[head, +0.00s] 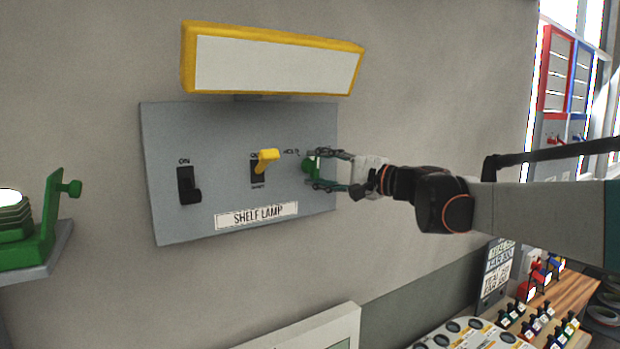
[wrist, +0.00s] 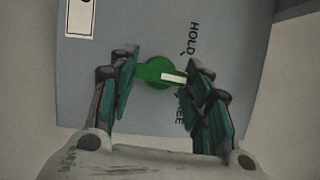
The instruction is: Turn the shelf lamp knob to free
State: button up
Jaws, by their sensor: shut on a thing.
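The green shelf lamp knob (head: 310,167) is at the right end of the grey switch panel (head: 230,125), which is labelled SHELF LAMP. My gripper (head: 317,170) reaches in from the right, its two fingers on either side of the knob. In the wrist view my gripper (wrist: 160,63) is shut on the green knob (wrist: 152,74). The knob's white pointer stripe points right, between the HOLD mark and the FREE mark. The FREE label (wrist: 180,108) is partly covered by the right finger. The HOLD label (wrist: 192,38) shows clearly.
A black ON rocker switch (head: 188,184) and a yellow toggle lever (head: 266,158) are left of the knob. A yellow-framed lamp (head: 275,65) hangs above the panel. A green device (head: 45,220) stands on a ledge at far left. A bench (head: 565,295) with small items is lower right.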

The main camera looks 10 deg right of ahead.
jog(key=m, duration=0.1)
jog(key=m+t+b, duration=0.1)
jog(key=m, duration=0.1)
jog(key=m+b, duration=0.1)
jog(key=shift+f+m+t+y, duration=0.3)
jog(key=shift+f+t, duration=0.05)
jog(key=shift+t, duration=0.05)
jog(key=shift+a+m+t+b, duration=0.1)
jog(key=shift+m+t+b, duration=0.7)
jog(key=shift+m, duration=1.2)
jog(key=shift+s+m, duration=0.1)
jog(key=shift+m, duration=0.2)
jog(key=o, duration=1.1)
jog(key=shift+c, duration=0.2)
jog(key=shift+r, duration=0.15)
